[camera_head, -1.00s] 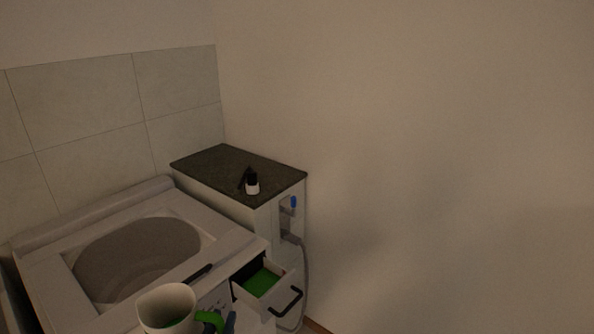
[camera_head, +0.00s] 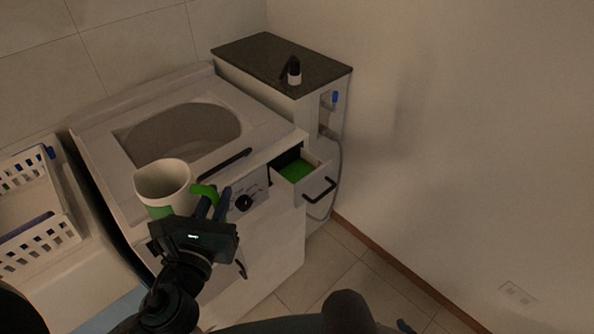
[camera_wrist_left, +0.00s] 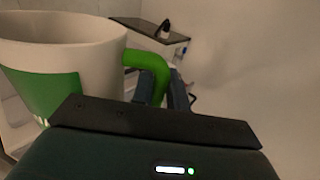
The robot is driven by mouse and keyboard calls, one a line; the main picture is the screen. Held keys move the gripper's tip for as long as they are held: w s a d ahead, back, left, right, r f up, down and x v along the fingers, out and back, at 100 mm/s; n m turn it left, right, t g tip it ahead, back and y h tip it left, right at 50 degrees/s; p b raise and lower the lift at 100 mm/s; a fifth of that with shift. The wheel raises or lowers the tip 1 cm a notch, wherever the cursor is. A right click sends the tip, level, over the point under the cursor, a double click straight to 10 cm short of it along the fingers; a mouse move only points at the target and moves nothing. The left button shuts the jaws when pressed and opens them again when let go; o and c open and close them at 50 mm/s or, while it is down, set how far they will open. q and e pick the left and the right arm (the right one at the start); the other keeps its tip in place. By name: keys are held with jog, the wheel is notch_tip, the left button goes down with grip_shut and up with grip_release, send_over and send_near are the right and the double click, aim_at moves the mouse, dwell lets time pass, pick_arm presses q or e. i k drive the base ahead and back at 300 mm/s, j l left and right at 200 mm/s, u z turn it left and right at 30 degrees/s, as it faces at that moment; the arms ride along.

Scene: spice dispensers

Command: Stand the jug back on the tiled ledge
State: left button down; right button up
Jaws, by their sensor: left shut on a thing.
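The jug (camera_head: 162,182) is cream with a green patch low on its side and a green handle (camera_head: 206,191). It is upright in the air, in front of the washer. My left gripper (camera_head: 215,203) is shut on the handle, at the jug's right side. In the left wrist view the jug (camera_wrist_left: 75,50) fills the upper left, and the gripper fingers (camera_wrist_left: 161,96) close around the green handle. I see no ledge that is clearly tiled; tiles show on the back wall (camera_head: 130,45). My right gripper is not in view.
A white top-loading washer (camera_head: 190,92) stands behind the jug, with an open drawer (camera_head: 312,186) that is green inside. A dark-topped cabinet (camera_head: 265,60) holds a small black-and-white bottle (camera_head: 294,74). A white basket (camera_head: 42,245) stands at left.

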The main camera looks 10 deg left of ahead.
aim_at(290, 58)
jog(key=i+l+u, duration=0.25)
jog(key=l, duration=0.4)
jog(key=i+l+u, duration=0.1)
jog(key=i+l, duration=0.15)
jog(key=i+l+u, duration=0.15)
jog(key=l, duration=0.3)
jog(key=i+l+u, duration=0.1)
jog(key=l, duration=0.25)
